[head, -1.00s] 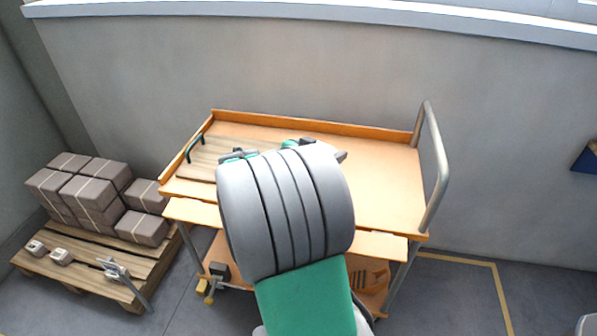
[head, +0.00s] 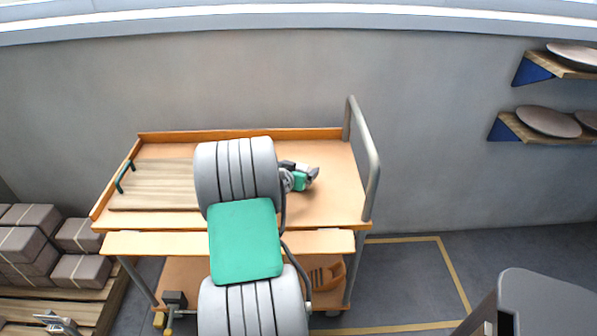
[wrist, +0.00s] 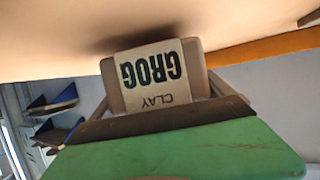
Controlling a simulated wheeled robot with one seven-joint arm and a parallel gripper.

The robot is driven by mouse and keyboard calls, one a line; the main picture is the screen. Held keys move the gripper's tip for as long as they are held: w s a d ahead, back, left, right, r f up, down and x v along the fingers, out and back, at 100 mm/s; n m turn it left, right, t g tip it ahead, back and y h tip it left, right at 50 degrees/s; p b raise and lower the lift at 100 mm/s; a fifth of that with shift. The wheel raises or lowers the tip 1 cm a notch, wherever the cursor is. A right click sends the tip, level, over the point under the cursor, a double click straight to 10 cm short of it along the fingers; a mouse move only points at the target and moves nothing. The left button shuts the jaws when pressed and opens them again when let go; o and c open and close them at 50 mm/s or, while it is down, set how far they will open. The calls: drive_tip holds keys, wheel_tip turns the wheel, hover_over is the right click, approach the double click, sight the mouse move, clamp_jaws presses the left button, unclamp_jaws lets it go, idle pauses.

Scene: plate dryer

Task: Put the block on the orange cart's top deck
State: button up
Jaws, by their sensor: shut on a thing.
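The orange cart stands against the wall, and its top deck (head: 335,196) shows in the head view. My gripper (head: 308,175) is over the right half of this deck, mostly behind my own arm. In the wrist view my gripper (wrist: 165,105) is shut on a greyish-brown block (wrist: 205,78) with a pale label reading "GROG CLAY", upside down in the picture. The deck (wrist: 60,35) fills the top of that view, with a dark shadow close to the block. I cannot tell whether the block touches the deck. The block is not clear in the head view.
A wooden board (head: 160,180) with a green handle lies on the deck's left part. A grey push handle (head: 368,160) rises at the right end. Wrapped blocks (head: 25,245) sit on a pallet at left. Wall shelves (head: 540,130) hold plates at right. Bare deck lies right of my gripper.

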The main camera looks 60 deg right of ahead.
drive_tip(key=shift+w+f, duration=0.1)
drive_tip(key=shift+f, duration=0.3)
drive_tip(key=shift+f, duration=0.1)
drive_tip(key=shift+f, duration=0.15)
drive_tip(key=o, duration=1.8)
